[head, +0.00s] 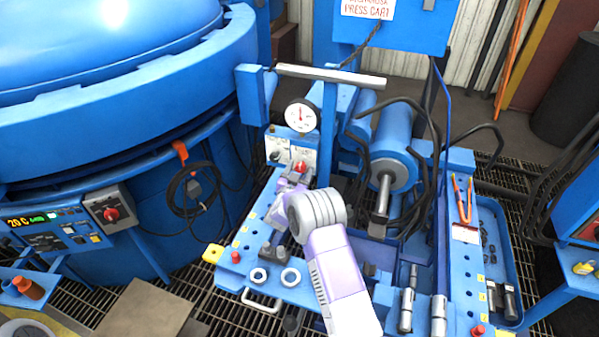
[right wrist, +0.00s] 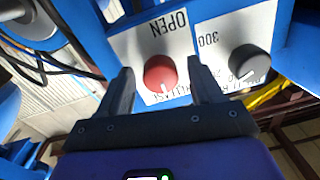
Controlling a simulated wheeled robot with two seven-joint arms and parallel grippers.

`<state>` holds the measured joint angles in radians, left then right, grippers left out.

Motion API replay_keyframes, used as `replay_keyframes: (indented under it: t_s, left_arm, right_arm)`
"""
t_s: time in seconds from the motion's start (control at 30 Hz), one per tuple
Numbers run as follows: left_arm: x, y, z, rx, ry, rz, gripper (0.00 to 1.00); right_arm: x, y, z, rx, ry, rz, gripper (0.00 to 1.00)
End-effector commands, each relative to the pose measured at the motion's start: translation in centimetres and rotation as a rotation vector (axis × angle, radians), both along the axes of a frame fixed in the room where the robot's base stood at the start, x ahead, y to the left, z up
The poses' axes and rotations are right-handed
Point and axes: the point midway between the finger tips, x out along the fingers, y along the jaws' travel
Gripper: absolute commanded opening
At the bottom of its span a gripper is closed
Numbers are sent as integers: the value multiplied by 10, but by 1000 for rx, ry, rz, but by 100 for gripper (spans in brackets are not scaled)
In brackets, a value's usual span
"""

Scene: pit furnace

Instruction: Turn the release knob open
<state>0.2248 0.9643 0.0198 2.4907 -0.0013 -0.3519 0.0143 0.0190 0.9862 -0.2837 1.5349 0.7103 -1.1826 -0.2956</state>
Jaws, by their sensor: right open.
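The red release knob (right wrist: 160,73) sits on a white plate marked OPEN, which appears upside down in the right wrist view. A small light mark shows on the knob's edge. My right gripper (right wrist: 161,68) is open, with one finger on each side of the knob. Gaps show between the fingers and the knob, and I cannot tell how deep the fingers reach around it. In the head view, the red knob (head: 300,167) shows just beyond my right gripper (head: 297,178), partly hidden by it. My left gripper is not in view.
A black knob (right wrist: 250,62) on its own white plate sits close beside the red knob. A pressure gauge (head: 301,115) stands above the plates. The blue cart top (head: 262,225) carries rings (head: 290,277) and fittings. The large blue furnace (head: 110,100) stands at left.

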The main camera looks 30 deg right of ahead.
Motion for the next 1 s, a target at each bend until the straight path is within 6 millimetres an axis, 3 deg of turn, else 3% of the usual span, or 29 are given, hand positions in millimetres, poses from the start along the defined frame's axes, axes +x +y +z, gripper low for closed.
replay_keyframes:
  t_s: [0.07, 0.43, 1.0]
  left_arm:
    - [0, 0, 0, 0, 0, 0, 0]
    - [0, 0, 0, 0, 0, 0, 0]
    - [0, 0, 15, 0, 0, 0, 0]
  right_arm:
    - [0, 0, 0, 0, 0, 0, 65]
    - [0, 0, 0, 0, 0, 0, 10]
    - [0, 1, 1, -125, 147, 0, 9]
